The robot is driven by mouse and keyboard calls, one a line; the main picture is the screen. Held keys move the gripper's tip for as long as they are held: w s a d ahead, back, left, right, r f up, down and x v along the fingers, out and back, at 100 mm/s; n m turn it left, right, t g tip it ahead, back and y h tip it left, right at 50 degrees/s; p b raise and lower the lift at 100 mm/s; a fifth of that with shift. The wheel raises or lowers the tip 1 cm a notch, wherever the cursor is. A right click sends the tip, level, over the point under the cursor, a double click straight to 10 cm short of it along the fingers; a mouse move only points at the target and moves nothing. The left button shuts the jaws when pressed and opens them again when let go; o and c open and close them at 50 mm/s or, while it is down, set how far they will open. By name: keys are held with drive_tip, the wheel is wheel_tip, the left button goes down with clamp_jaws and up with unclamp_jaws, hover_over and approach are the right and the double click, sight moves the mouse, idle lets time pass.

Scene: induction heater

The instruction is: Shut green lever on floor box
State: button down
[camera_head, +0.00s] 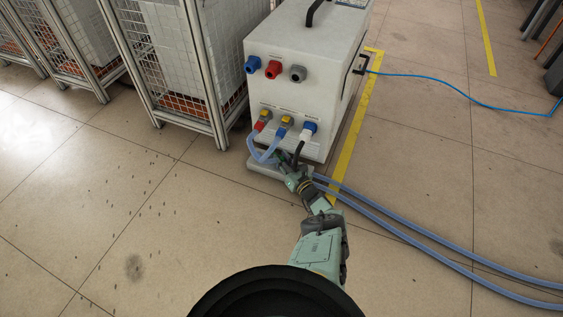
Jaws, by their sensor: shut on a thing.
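The floor box (262,167) is a low grey block on the floor at the foot of the white machine, partly covered by my arm. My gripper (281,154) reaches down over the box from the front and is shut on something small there. The place fits the green lever, but the fingers and wrist cover it, so I cannot make out the lever's own shape or angle.
The white induction heater (313,93) stands right behind the box. Blue hoses (405,238) run from the box area across the floor to the right. Wire-mesh cages (188,70) stand at the left. The floor at front left is clear.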

drive_tip(key=shift+w, duration=0.1)
drive_tip(key=c, duration=1.4)
unclamp_jaws()
drive_tip(key=shift+s+d, duration=0.3)
drive_tip(key=shift+s, duration=0.05)
drive_tip(key=v, duration=1.1)
drive_tip(key=shift+s+a, duration=0.1)
drive_tip(key=shift+s, duration=0.1)
